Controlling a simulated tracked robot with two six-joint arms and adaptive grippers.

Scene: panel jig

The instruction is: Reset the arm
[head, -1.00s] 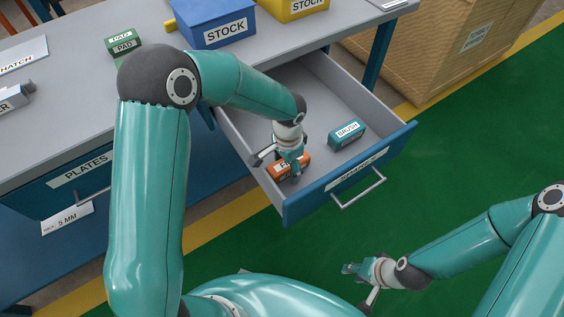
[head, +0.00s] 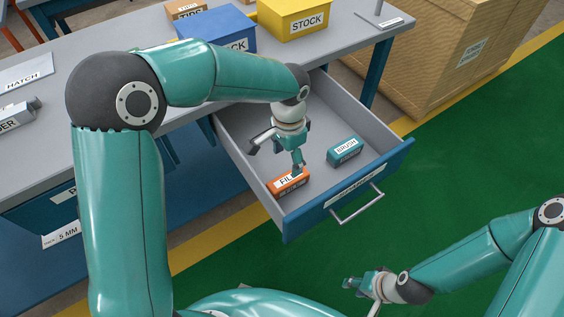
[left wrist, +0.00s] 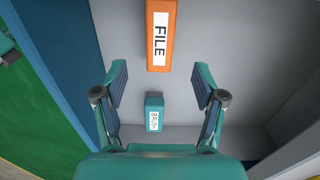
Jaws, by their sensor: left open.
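My left gripper (head: 279,158) is open and empty above the pulled-out drawer (head: 325,97). An orange box labelled FILE (head: 289,183) lies on the drawer floor near its front left corner, just below the gripper in the head view. It also shows in the left wrist view (left wrist: 160,52), beyond the fingertips. A teal box labelled BRUSH (head: 344,150) lies to its right in the drawer, and shows between the fingers in the left wrist view (left wrist: 154,106). My right gripper (head: 352,289) is at the lower right, over the green floor; its finger gap is unclear.
The grey bench (head: 110,55) holds a blue STOCK bin (head: 216,27), a yellow STOCK bin (head: 292,16) and a HATCH sign (head: 25,80). A wooden crate (head: 445,60) stands at the back right. The green floor (head: 480,150) at right is clear.

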